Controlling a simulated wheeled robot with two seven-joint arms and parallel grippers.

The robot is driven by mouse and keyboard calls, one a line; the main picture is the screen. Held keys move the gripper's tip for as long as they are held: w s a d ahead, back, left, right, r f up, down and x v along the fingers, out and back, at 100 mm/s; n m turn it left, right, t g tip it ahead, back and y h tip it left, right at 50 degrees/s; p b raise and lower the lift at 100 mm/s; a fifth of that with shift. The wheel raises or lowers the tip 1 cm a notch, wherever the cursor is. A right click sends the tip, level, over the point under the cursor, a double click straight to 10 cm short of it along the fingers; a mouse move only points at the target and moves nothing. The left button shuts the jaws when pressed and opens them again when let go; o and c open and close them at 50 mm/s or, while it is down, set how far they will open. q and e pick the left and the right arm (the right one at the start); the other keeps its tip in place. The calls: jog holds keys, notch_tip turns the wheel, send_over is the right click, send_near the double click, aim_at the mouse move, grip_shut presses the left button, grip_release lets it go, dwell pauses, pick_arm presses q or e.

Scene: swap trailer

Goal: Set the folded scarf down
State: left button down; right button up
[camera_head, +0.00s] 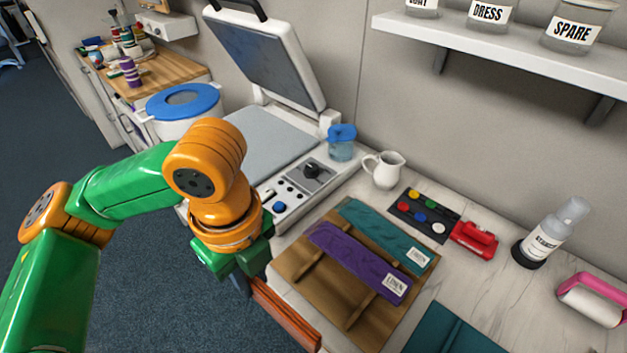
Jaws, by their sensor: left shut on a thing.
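My left gripper (238,262) is at the counter's front edge, left of the brown slatted rack. It is shut on a rust-red folded strip (286,316), which I take to be the folded scarf. The strip sticks out below the gripper toward the lower right, seen nearly edge-on. Its grasped end is hidden behind the fingers, and I cannot tell whether it touches the counter. A purple folded cloth (358,261) and a teal folded cloth (384,236), both with white labels, lie side by side on the brown rack (297,262). My right gripper is out of view.
An open press (262,140) stands behind my arm. A white jug (383,170), a paint palette (425,214), a red tool (474,239), a spray bottle (550,232) and a pink roller (592,300) line the back and right. A dark teal item (455,330) lies in front.

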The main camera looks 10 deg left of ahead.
pick_arm(q)
jog(key=n, duration=0.4)
jog(key=shift+w+a+f, duration=0.25)
jog(key=shift+w+f, duration=0.05)
jog(key=shift+w, duration=0.05)
jog(key=a+n, duration=0.1)
jog(key=n, duration=0.4)
jog(key=w+f+n, duration=0.1)
jog(key=n, duration=0.4)
jog(key=a+f+n, duration=0.1)
jog(key=n, duration=0.3)
jog(key=shift+w+a+n, duration=0.3)
jog(key=shift+w+n, duration=0.05)
jog(key=shift+n, duration=0.05)
jog(key=n, duration=0.4)
jog(key=a+n, duration=0.1)
jog(key=n, duration=0.1)
jog(key=shift+w+f, duration=0.35)
